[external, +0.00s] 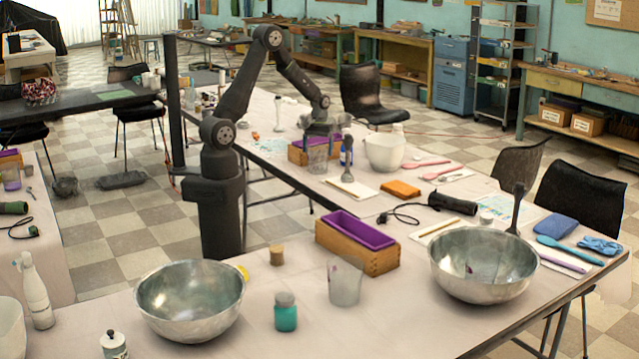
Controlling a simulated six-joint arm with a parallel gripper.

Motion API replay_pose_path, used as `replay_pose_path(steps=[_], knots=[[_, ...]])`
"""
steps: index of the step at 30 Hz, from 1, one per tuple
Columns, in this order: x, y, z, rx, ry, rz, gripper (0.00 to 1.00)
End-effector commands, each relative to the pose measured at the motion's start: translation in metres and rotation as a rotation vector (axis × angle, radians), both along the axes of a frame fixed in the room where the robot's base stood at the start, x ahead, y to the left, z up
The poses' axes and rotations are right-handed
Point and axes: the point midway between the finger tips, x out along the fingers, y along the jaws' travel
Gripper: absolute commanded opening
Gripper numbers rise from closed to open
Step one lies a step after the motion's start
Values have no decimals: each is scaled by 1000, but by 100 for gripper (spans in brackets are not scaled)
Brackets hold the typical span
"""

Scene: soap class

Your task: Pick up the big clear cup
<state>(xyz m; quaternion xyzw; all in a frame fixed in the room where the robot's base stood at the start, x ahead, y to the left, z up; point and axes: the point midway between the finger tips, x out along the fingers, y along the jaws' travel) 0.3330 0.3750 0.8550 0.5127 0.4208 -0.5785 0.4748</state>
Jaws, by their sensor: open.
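A clear cup (318,157) stands on the back table, at the front of a wooden box with a purple lining. My gripper (323,136) is at the end of my arm, pointing down right over this cup. The jaws are open. The fingers are small and dark here, and I cannot tell whether they touch the cup or reach around its rim. A second clear cup (345,282) stands upright on the front table, well apart from my gripper. From this view I cannot surely tell which cup is bigger.
Close to my gripper are the wooden box (297,155), a dark-handled tool (346,152) and a white bowl (385,152). The front table holds two metal bowls (190,300) (484,264), a teal jar (286,313) and a purple-lined box (357,250).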

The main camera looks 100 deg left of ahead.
Motion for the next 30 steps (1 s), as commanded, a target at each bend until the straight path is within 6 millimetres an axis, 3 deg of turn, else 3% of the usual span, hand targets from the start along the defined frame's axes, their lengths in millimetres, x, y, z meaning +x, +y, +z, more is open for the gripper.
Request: replay_pose_path(steps=[6, 14, 18, 19, 30], knots=[[-1, -3, -28, -1, 0, 0, 100], [-1, -3, -31, 0, 0, 0, 100], [-1, -3, -31, 0, 0, -1, 74], [-1, -3, -31, 0, 0, -1, 72], [0, -3, -26, 1, -1, -1, 72]])
